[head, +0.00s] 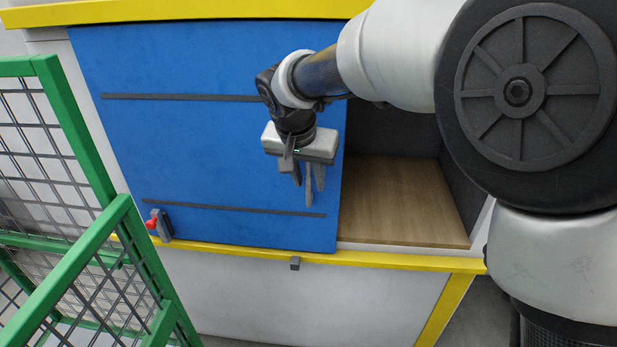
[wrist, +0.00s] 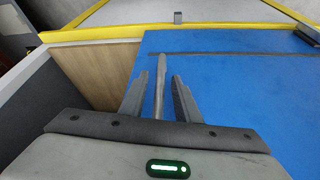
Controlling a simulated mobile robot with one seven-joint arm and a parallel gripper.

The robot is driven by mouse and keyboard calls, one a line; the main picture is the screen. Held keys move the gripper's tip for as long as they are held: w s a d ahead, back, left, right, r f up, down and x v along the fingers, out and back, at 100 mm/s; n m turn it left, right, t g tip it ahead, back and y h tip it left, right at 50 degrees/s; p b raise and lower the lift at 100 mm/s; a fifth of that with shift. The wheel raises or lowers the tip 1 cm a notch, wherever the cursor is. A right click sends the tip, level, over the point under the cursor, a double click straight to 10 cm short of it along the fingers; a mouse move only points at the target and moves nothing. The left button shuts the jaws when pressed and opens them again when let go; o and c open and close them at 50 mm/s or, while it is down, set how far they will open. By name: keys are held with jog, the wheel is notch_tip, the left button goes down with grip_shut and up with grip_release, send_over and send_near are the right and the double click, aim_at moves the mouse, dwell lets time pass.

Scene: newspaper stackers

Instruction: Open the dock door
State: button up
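The dock door (head: 205,150) is a blue panel with dark horizontal strips. It stands to the left in the yellow-framed opening, with the right part of the opening uncovered. It also shows in the wrist view (wrist: 240,90). A grey upright bar, the door handle (head: 308,195), is near the door's right edge. In the wrist view the handle (wrist: 160,88) lies between my gripper's two fingers (wrist: 159,78), with small gaps seeming to show on both sides. In the head view my gripper (head: 309,180) hangs in front of the door's right edge.
The uncovered compartment has a wooden floor (head: 405,200) and dark walls. A red-knobbed latch (head: 157,224) is at the door's lower left. A green mesh fence (head: 75,270) stands at the left. A small grey block (head: 295,263) is on the lower yellow rail (head: 390,259).

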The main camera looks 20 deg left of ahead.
jog(key=a+p+v, duration=0.1)
jog(key=p+v, duration=0.2)
jog(key=v, duration=1.4)
jog(key=shift+d+r, duration=0.2)
jog(key=shift+d, duration=0.2)
jog(key=shift+s, duration=0.1)
